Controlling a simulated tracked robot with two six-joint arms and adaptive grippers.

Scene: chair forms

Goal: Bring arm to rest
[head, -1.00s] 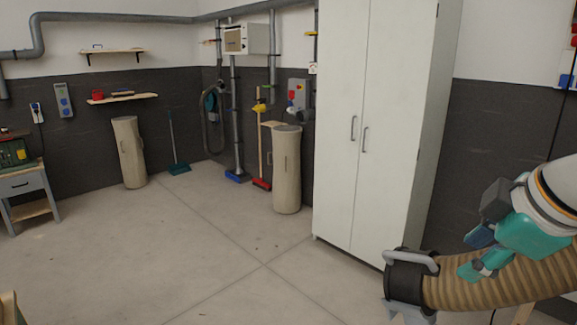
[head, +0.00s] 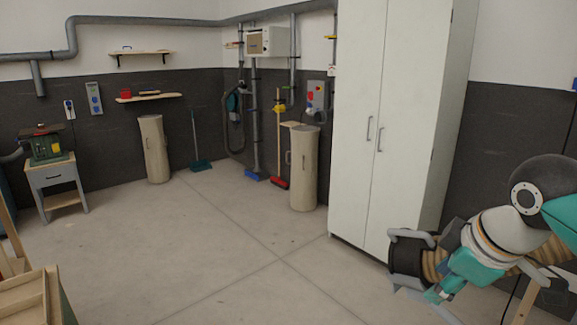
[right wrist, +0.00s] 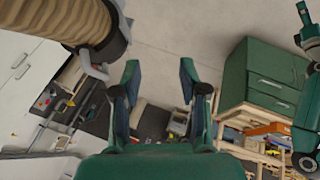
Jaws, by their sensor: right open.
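My right gripper (head: 440,292) is at the lower right of the head view, below a white and teal wrist. In the right wrist view, its two teal fingers (right wrist: 160,82) are spread apart with nothing between them. A ribbed tan hose with a black collar (head: 405,260) and a grey handle is close beside this gripper in the head view, partly hidden by my arm. The hose (right wrist: 62,18) also shows at the upper left of the right wrist view, apart from the fingers.
A tall white cabinet (head: 350,165) stands behind the hose. A green drawer cabinet (right wrist: 268,75) and a crowded shelf with boxes are at the right in the right wrist view. A wooden box (head: 35,300) is at the lower left of the head view. The middle floor is clear.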

